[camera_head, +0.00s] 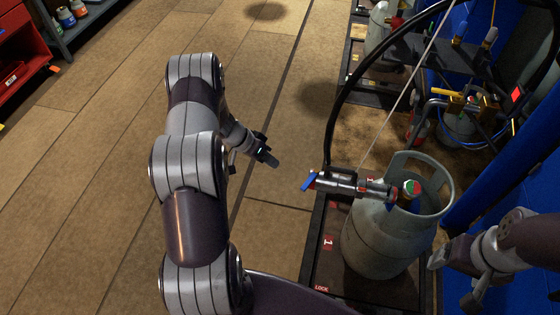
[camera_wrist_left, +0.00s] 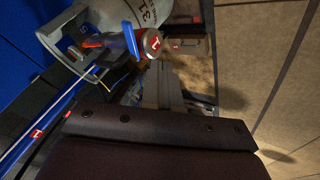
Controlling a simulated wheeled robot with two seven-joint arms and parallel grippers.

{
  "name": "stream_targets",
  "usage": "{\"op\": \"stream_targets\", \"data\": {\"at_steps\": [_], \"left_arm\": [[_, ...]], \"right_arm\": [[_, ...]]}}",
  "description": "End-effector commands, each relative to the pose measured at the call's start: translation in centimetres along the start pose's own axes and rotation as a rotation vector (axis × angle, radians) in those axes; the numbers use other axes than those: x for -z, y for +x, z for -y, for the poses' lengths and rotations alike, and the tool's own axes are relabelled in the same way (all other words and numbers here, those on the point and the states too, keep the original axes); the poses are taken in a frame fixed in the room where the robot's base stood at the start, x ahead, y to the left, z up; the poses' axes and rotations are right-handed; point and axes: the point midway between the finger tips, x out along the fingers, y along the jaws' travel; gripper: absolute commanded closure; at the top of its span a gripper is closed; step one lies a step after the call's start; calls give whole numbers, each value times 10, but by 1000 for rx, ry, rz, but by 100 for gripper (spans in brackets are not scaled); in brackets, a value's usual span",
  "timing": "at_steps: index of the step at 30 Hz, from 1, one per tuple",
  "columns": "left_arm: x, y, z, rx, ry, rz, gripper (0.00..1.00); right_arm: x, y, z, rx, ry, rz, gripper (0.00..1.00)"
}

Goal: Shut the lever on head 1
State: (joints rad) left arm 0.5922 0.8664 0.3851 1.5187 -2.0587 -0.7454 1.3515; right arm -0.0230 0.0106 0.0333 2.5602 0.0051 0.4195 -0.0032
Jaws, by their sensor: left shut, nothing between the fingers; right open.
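Head 1 is a metal filling head (camera_head: 343,184) lying roughly level beside the top of a grey gas cylinder (camera_head: 375,240). A small blue lever (camera_head: 308,182) sticks out at its left end. In the left wrist view, the blue lever (camera_wrist_left: 131,39) stands next to a round red end cap (camera_wrist_left: 152,42) marked 1. My left gripper (camera_head: 270,160) is shut and empty, left of the lever and apart from it. The left wrist view shows its closed fingers (camera_wrist_left: 162,85) below the cap. My right gripper (camera_head: 452,278) is open, right of the cylinder.
A black hose (camera_head: 334,110) arcs up from the head. The cylinder stands on a dark scale platform (camera_head: 315,250) marked 1. More cylinders and scales (camera_head: 455,120) stand behind, by a blue wall. The wooden floor (camera_head: 100,150) at left is clear. A red cabinet (camera_head: 22,50) is far left.

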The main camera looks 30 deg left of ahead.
Motion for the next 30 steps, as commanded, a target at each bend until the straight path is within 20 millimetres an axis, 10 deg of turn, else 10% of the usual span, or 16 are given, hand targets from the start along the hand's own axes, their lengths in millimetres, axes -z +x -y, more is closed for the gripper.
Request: {"op": "stream_targets", "data": {"at_steps": [10,30], "left_arm": [[-1,79,1,-3,3,0,100],[1,93,-36,-1,2,-2,100]], "right_arm": [[-3,26,0,0,0,0,17],[-3,30,0,0,0,0,17]]}}
